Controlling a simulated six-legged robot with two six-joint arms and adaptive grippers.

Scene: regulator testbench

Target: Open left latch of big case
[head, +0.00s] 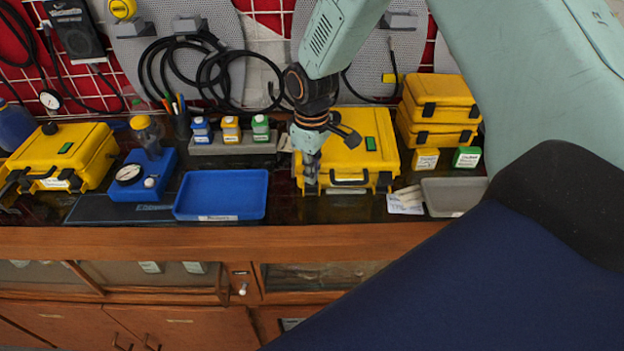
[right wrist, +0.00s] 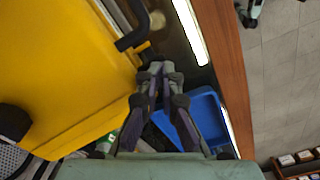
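The yellow case (head: 345,152) in the middle of the bench is closed and has a black front handle (head: 348,181). My right gripper (head: 311,178) reaches down at the case's front left corner, by the left latch. In the right wrist view the case (right wrist: 60,70) fills the left side. There, my gripper (right wrist: 160,72) has its fingertips together beside a small yellow latch part (right wrist: 144,50) near the handle (right wrist: 132,38). I cannot tell whether they touch it. The gripper hides part of the latch area in the head view. My left gripper is not in view.
A blue tray (head: 188,211) lies left of my gripper. Bottles (head: 230,127) stand behind it. Another yellow case (head: 75,143) stands at the far left. Stacked yellow cases (head: 440,100), a grey tray (head: 450,210) and white items (head: 405,209) are to the right.

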